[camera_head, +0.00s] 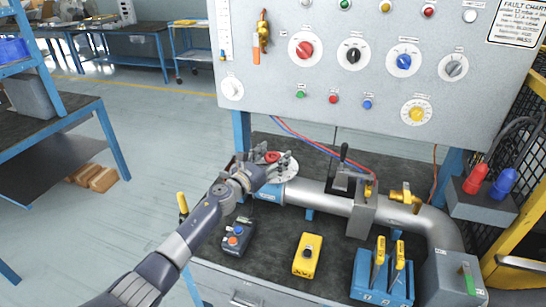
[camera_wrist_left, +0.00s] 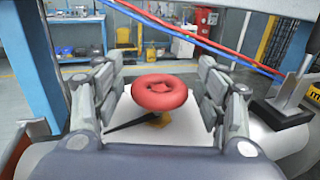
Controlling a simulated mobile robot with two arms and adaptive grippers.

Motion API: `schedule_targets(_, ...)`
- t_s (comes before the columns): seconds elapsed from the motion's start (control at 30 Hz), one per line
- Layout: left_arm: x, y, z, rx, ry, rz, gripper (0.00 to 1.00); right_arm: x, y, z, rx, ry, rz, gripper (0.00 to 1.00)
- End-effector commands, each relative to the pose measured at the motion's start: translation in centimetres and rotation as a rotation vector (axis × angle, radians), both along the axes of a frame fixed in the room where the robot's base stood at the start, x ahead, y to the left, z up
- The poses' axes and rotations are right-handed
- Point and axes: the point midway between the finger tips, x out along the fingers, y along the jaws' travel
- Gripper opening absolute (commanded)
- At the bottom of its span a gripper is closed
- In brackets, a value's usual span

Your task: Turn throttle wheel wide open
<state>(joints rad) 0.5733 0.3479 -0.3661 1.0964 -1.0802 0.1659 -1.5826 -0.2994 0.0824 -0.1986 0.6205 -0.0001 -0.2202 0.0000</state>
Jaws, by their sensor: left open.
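The throttle wheel is a small red ring-shaped handwheel (camera_wrist_left: 159,93) on a short yellow stem. In the left wrist view it stands in the middle, between the two fingers of my left gripper (camera_wrist_left: 158,100). The fingers are apart, with a gap on each side of the wheel. In the head view the red wheel (camera_head: 271,157) sits at the left end of the grey pipe (camera_head: 320,196), by a pale round flange. My left gripper (camera_head: 262,172) reaches it from the lower left and partly hides it. My right gripper is not in view.
A grey control panel (camera_head: 380,80) with coloured knobs rises behind the bench. A lever box (camera_head: 346,185) stands on the pipe to the right. A yellow pendant (camera_head: 307,255), a dark control box (camera_head: 238,236) and a blue block (camera_head: 382,279) stand in front. Red and blue hoses run behind.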

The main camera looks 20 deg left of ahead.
Motion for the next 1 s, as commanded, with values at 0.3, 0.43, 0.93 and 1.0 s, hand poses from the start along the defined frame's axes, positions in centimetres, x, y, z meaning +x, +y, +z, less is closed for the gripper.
schedule_targets(0.3, 0.0, 0.0, 0.0, -0.001, 0.0, 0.001, 0.34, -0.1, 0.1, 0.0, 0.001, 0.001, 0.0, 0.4)
schedule_targets(0.43, 0.0, 0.0, 0.0, -0.001, 0.0, 0.001, 0.21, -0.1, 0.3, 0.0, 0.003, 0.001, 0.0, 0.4)
schedule_targets(0.93, -0.1, -0.1, 0.1, -0.002, 0.001, 0.126, 0.21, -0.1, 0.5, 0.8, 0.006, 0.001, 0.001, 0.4)
schedule_targets(1.0, -0.1, -0.2, 0.1, -0.004, 0.002, 0.176, 0.21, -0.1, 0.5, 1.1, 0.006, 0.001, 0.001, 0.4)
